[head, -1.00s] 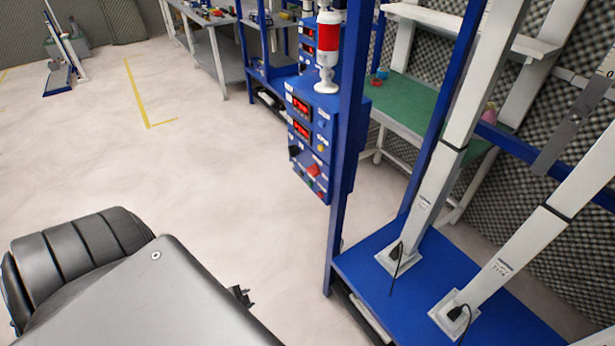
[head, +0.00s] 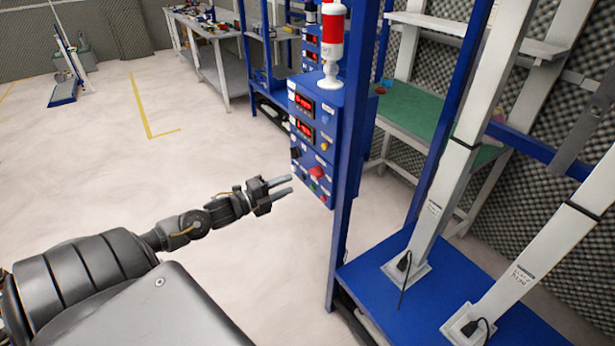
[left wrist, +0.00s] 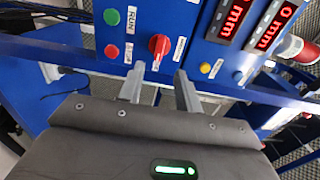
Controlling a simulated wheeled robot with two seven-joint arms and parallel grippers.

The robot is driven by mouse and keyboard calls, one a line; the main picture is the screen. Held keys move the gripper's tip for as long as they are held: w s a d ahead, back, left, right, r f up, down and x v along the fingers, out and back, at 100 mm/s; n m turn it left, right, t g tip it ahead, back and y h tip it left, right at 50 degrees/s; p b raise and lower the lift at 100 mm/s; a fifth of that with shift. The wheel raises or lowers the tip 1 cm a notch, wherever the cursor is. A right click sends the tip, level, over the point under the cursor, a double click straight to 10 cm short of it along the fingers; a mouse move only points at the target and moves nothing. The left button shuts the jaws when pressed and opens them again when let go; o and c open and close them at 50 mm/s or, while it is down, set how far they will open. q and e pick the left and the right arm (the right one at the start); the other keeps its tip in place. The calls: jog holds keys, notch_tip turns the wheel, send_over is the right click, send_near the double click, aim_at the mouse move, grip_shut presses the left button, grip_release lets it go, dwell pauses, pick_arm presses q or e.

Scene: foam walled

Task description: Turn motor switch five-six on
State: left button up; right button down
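A blue control box (head: 312,135) is fixed to a blue post, with two red digital displays on its front. A red rotary switch (head: 316,172) is on its lower part; it also shows in the left wrist view (left wrist: 159,45). Its small label is too blurred to read as five-six. My left gripper (head: 289,186) is open and empty, just left of and in front of the box's lower part. In the left wrist view its two fingers (left wrist: 158,88) are apart, with the red switch beyond the gap, seemingly not touched. My right gripper is not in view.
Green (left wrist: 112,17) and red (left wrist: 111,51) push buttons and a yellow one (left wrist: 205,67) sit near the switch. A red-and-white signal lamp (head: 332,40) stands on the box. A blue post (head: 350,150) is close right. Floor to the left is clear.

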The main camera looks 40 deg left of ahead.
aim_at(312, 174)
pick_arm(q)
jog(key=x, duration=0.7)
jog(key=shift+w+d+p, duration=0.1)
jog(key=shift+w+p, duration=0.25)
jog(key=shift+p, duration=0.05)
jog(key=shift+w+d+f, duration=0.1)
jog(key=shift+w, duration=0.25)
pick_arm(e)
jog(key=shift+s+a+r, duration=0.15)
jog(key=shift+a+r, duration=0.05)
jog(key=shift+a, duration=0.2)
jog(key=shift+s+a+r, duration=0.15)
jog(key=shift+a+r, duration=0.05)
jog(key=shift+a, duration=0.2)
